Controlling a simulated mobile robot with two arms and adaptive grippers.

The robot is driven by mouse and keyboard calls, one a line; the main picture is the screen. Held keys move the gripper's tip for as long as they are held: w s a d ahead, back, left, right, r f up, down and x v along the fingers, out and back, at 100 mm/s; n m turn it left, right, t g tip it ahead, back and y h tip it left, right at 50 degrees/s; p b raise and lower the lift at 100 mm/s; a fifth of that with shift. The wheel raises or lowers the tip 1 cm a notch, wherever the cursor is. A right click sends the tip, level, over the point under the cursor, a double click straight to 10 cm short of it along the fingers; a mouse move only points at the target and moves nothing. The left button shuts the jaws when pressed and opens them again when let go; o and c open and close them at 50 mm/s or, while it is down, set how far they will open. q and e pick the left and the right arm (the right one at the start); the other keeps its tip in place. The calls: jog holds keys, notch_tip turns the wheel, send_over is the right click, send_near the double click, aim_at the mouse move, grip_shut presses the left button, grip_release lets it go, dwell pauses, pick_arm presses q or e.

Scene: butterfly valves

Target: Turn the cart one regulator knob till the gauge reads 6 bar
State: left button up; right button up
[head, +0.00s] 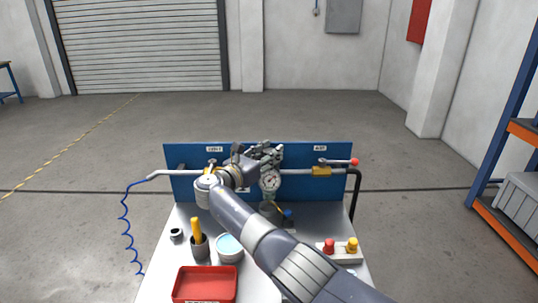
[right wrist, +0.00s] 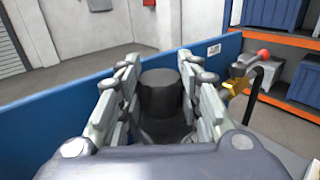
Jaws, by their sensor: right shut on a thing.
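The cart (head: 320,215) stands in front of me with a blue back panel (head: 332,186) that carries a pipe line. My right gripper (head: 264,152) is at the middle of the panel, above the round white gauge (head: 269,181). In the right wrist view, the dark round regulator knob (right wrist: 160,92) sits between the two fingers of my right gripper (right wrist: 160,85), which are shut on it. The gripper hides the knob in the head view. The gauge needle is too small to read. My left gripper is not in view.
A yellow valve with a red-tipped lever (head: 322,170) is on the pipe to the right. An orange-and-blue shelf (head: 522,131) is at the right.

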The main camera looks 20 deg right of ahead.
jog(key=o, duration=1.1)
jog(key=shift+a, duration=0.1)
jog(key=v, duration=1.2)
